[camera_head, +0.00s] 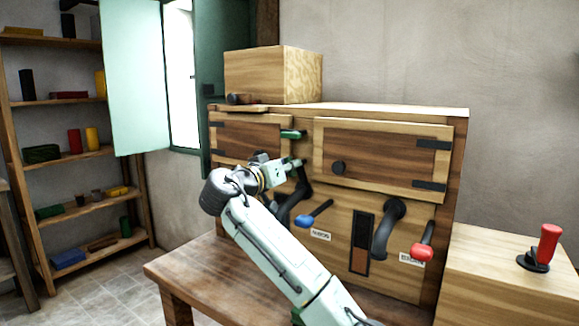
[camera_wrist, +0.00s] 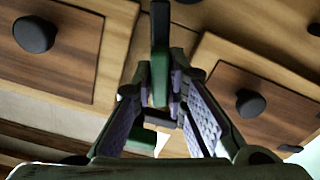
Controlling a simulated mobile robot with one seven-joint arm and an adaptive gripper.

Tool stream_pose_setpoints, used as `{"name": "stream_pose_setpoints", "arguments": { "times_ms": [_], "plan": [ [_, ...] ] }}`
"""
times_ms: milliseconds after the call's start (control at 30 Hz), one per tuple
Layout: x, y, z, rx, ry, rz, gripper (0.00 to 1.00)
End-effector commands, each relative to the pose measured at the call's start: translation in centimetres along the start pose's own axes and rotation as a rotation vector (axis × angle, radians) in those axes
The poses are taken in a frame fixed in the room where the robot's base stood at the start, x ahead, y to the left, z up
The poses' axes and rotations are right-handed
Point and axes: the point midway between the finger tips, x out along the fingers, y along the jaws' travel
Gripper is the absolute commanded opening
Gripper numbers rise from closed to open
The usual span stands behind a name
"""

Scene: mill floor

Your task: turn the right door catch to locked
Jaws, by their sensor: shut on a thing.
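My gripper (camera_head: 296,163) is at the cabinet front between the two wooden doors, beside the lower left of the right door (camera_head: 375,155). In the wrist view my gripper (camera_wrist: 165,95) has its fingers close around a dark green lever (camera_wrist: 160,78) with a black end. It looks like a door catch standing between two panels. Another green handle (camera_head: 292,134) lies sideways just above my gripper in the head view, between the doors. The fingertips are small in the head view, and which catch they hold is hard to tell there.
Below the doors are a blue-tipped lever (camera_head: 304,221), a curved black pipe (camera_head: 386,228) and a red-tipped lever (camera_head: 422,251). The right door has a black knob (camera_head: 338,168). A red-handled lever (camera_head: 549,246) stands on a wooden box at the right.

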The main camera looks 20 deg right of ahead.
Motion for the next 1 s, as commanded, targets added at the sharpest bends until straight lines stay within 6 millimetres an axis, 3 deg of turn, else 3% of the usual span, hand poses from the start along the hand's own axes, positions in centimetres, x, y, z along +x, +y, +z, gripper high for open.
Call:
{"name": "stream_pose_setpoints", "arguments": {
  "times_ms": [467, 1000],
  "plan": [
    [-0.03, -0.31, 0.38, -0.080, -0.003, -0.003, 0.00],
    [-0.03, -0.31, -0.02, -0.544, -0.001, -0.002, 0.00]
  ]
}}
